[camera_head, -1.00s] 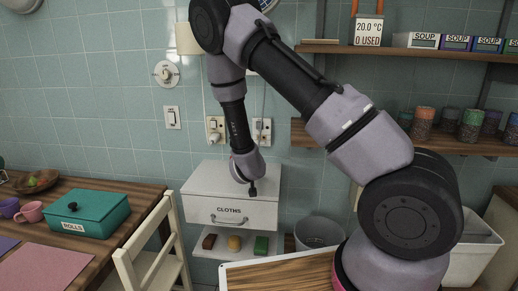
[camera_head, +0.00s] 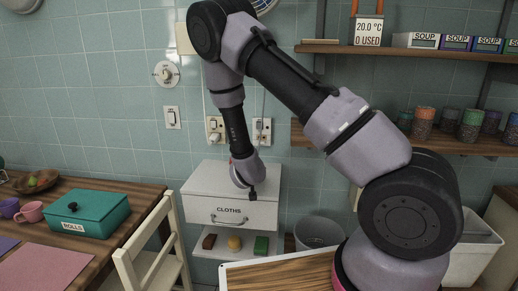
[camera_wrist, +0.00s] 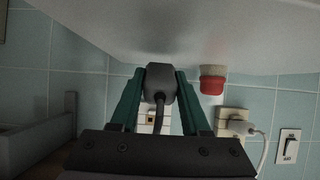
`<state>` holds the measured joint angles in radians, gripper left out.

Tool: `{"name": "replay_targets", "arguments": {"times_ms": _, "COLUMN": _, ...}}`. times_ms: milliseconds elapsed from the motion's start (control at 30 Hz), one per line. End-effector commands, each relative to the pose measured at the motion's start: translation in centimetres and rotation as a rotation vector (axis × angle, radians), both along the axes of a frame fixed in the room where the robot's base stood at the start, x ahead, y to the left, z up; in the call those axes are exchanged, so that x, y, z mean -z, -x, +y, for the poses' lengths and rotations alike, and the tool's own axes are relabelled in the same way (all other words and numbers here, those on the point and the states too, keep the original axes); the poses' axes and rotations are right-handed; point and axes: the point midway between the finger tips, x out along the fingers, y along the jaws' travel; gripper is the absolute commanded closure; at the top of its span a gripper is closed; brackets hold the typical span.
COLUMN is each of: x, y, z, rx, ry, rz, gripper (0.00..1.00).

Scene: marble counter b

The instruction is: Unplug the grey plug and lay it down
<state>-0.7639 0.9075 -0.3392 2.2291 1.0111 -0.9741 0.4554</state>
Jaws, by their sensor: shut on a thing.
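The grey plug (camera_wrist: 160,82) is between the green fingers of my gripper (camera_wrist: 160,88) in the wrist view, which looks upside down. Its dark cord runs back toward the gripper body. The gripper is shut on the plug, close to the white top of the cloths cabinet (camera_wrist: 190,30). I cannot tell whether the plug touches it. In the head view my gripper (camera_head: 251,192) is small and dark over the cabinet's front part (camera_head: 205,178); the plug cannot be made out there. A wall socket (camera_head: 262,130) shows behind; it is partly hidden in the wrist view (camera_wrist: 150,122).
A red-capped object (camera_wrist: 212,82) stands on the cabinet top beside the plug. Another wall socket (camera_head: 215,128) holds a white plug and cord (camera_wrist: 245,127). A switch (camera_head: 172,117) is to its left. A teal box (camera_head: 88,212) sits on the wooden table at left. A bin (camera_head: 318,232) stands right.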

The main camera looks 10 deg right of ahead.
Motion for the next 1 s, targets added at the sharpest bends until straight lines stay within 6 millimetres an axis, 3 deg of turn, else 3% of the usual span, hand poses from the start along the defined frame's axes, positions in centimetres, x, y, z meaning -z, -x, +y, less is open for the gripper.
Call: {"name": "replay_targets", "arguments": {"times_ms": 1000, "x": 1.5, "y": 0.0, "z": 0.0, "rx": 0.000, "ry": 0.000, "rz": 0.000, "gripper": 1.00}}
